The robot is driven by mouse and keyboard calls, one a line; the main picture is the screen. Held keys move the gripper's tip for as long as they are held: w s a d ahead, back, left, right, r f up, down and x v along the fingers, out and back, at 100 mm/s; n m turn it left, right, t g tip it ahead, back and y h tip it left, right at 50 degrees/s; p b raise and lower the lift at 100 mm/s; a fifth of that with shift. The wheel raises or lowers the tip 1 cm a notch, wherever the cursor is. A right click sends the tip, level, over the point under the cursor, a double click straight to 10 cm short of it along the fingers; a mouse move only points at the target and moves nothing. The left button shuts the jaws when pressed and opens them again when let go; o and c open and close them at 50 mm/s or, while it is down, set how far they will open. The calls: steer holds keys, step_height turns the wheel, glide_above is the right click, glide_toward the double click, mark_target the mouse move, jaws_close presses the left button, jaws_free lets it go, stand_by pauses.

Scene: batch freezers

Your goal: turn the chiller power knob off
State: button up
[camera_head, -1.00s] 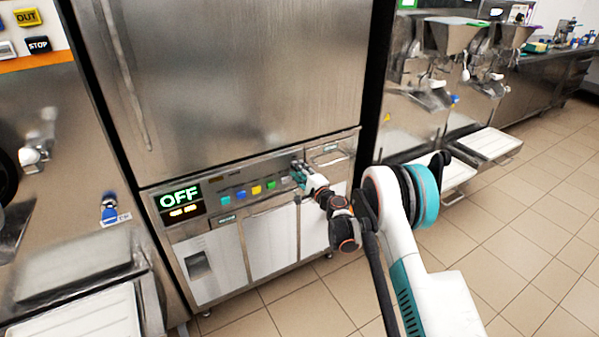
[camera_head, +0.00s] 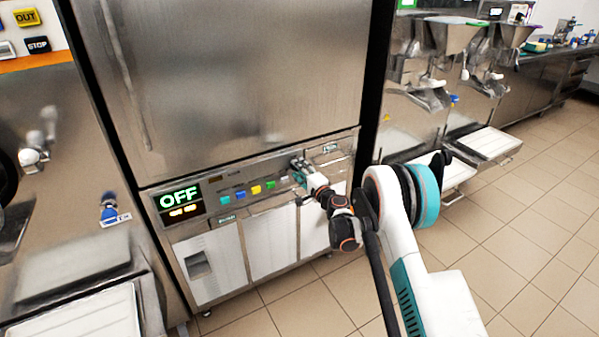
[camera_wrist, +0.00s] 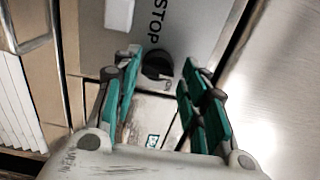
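The chiller's display (camera_head: 179,200) reads OFF in green on the lower panel of the tall steel cabinet. The black round power knob (camera_wrist: 157,65) shows in the wrist view, beside the printed letters STOP. In the head view my gripper (camera_head: 297,165) is at the right part of the control panel and hides the knob. In the wrist view my gripper (camera_wrist: 160,82) is open. Its green-padded fingers stand apart on either side below the knob, with clear space between them and nothing held.
Several coloured buttons (camera_head: 256,189) sit on the panel left of my gripper. Machines with steel hoppers (camera_head: 447,38) and a tray (camera_head: 487,143) stand to the right. The tiled floor (camera_head: 510,235) is open at the right.

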steer(key=shift+f, duration=0.1)
steer(key=v, duration=1.2)
stand_by(0.4)
